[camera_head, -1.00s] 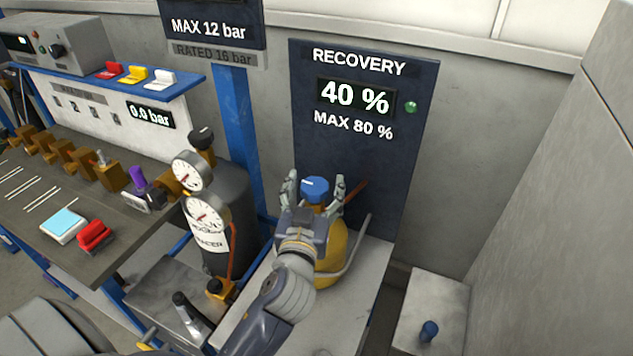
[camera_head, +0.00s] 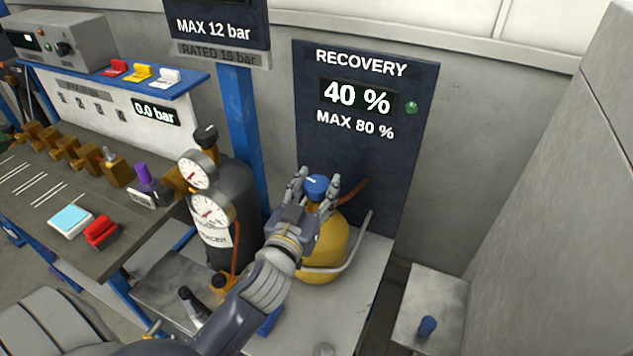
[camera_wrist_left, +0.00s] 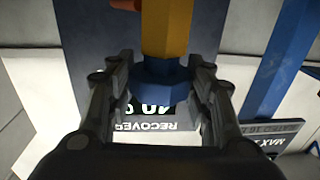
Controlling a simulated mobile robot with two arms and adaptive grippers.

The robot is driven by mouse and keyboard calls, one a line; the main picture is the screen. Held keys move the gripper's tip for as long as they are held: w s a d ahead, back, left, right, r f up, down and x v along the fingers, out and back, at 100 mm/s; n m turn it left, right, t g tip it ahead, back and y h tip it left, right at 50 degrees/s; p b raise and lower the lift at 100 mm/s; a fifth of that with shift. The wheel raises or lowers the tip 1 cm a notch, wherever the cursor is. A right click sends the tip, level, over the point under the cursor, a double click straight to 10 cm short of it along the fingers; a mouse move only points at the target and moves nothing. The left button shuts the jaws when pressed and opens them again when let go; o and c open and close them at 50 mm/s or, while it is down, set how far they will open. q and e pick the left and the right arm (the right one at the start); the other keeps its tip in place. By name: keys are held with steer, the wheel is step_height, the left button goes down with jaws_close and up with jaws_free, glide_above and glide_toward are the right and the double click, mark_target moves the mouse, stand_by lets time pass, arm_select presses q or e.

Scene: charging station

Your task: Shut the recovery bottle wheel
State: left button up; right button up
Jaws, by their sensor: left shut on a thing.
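The recovery bottle (camera_head: 327,249) is yellow and stands upright on a pale platform in front of the dark recovery panel. Its blue wheel (camera_head: 316,186) sits on top, with a white mark on its upper face. My left gripper (camera_head: 316,184) is at the wheel, with one finger on each side, shut on it. In the left wrist view the blue wheel (camera_wrist_left: 159,82) lies between the two fingers, with the yellow bottle neck (camera_wrist_left: 165,28) beyond it. The gripper and wrist hide part of the bottle's left side. My right gripper is not in view.
The recovery panel (camera_head: 360,150) reads 40 % and MAX 80 %, with a green lamp. A dark tracer cylinder (camera_head: 236,200) with two gauges stands left of the bottle. A grey block with a blue knob (camera_head: 427,328) is at the lower right. A grey rail curves around the bottle.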

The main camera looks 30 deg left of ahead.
arm_select(q)
steer(key=m+h+p, duration=0.1)
steer(key=h, duration=0.2)
steer(key=m+h+p, duration=0.1)
steer(key=m+h, duration=0.1)
steer(key=shift+a+r+m+h, duration=0.2)
steer(key=shift+m+h, duration=0.1)
steer(key=shift+h, duration=0.1)
steer(key=shift+m+g+h+p, duration=0.3)
steer(key=shift+m+h+p, duration=0.4)
steer(key=shift+h, duration=0.5)
steer(key=shift+w+f+m+g+h, duration=0.15)
steer(key=shift+m+g+h, duration=0.25)
steer(key=shift+m+h, duration=0.55)
steer(key=m+g+h+b, duration=0.2)
steer(key=h, duration=0.1)
steer(key=shift+a+f, duration=0.1)
steer(key=m+g+h+b, duration=0.2)
steer(key=m+h+b, duration=0.1)
steer(key=shift+g, duration=0.4)
steer(key=shift+m+g+h+b, duration=1.15)
steer(key=shift+g+h+b, duration=0.1)
steer(key=shift+g, duration=0.75)
